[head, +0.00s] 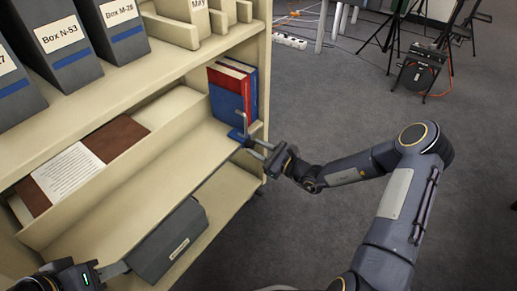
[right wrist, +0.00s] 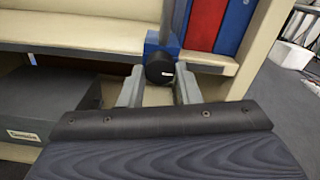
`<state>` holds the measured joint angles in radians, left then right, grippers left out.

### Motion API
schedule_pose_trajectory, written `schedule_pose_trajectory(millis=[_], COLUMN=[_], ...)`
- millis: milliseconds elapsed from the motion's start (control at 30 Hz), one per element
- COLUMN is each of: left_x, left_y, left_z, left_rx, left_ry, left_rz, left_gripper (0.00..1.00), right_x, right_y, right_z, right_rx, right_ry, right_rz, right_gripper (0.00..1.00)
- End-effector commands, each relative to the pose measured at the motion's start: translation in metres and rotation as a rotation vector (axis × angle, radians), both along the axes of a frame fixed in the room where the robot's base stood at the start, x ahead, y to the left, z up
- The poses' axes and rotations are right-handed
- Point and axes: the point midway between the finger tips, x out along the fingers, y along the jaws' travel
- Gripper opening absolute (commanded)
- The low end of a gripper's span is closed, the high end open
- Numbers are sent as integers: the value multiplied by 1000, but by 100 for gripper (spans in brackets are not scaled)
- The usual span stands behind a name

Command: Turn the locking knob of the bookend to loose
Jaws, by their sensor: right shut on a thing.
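The bookend (head: 238,135) stands on the middle shelf at its right end, beside a blue book (head: 228,104) and a red book. In the right wrist view the bookend shows as a blue block (right wrist: 152,47) with a grey upright. Its round black locking knob (right wrist: 158,68) faces me and bears a small white mark at its lower right. My right gripper (right wrist: 158,90) has its fingers on either side of the knob and is shut on it. My left gripper (head: 112,270) is at the lower left, by the dark grey box (head: 172,240); its jaws are not clear.
Labelled archival boxes (head: 62,45) stand on the top shelf. A paper sheet (head: 68,180) lies on brown material in a shelf compartment. The middle shelf (head: 150,185) is mostly bare. Open carpet (head: 320,110) lies to the right, with tripods and a power strip (head: 290,41) beyond.

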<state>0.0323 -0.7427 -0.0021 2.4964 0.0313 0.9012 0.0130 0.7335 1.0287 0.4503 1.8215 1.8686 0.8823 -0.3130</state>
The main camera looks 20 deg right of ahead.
Motion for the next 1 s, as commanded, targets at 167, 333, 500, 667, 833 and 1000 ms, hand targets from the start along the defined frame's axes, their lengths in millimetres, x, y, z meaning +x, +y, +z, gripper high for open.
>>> schedule_pose_trajectory(millis=[167, 333, 500, 667, 833, 1000], left_x=[0, 0, 0, 0, 0, 0], left_y=[0, 0, 0, 0, 0, 0], left_z=[0, 1, 2, 1, -3, -9], left_rx=[0, 0, 0, 0, 0, 0], left_ry=[0, 0, 0, 0, 0, 0], left_rz=[0, 0, 0, 0, 0, 0], left_gripper=[36, 36, 36, 36, 36, 36], right_x=[0, 0, 0, 0, 0, -1], right_y=[0, 0, 1, 1, 1, 1], right_z=[0, 1, 1, 0, -1, -2], right_rx=[-14, -62, -153, -266, -394, -521], right_ry=[-11, -49, -120, -208, -309, -408], right_rz=[1, 1, 2, 2, 2, 1], right_gripper=[7, 7, 7, 7, 7, 7])
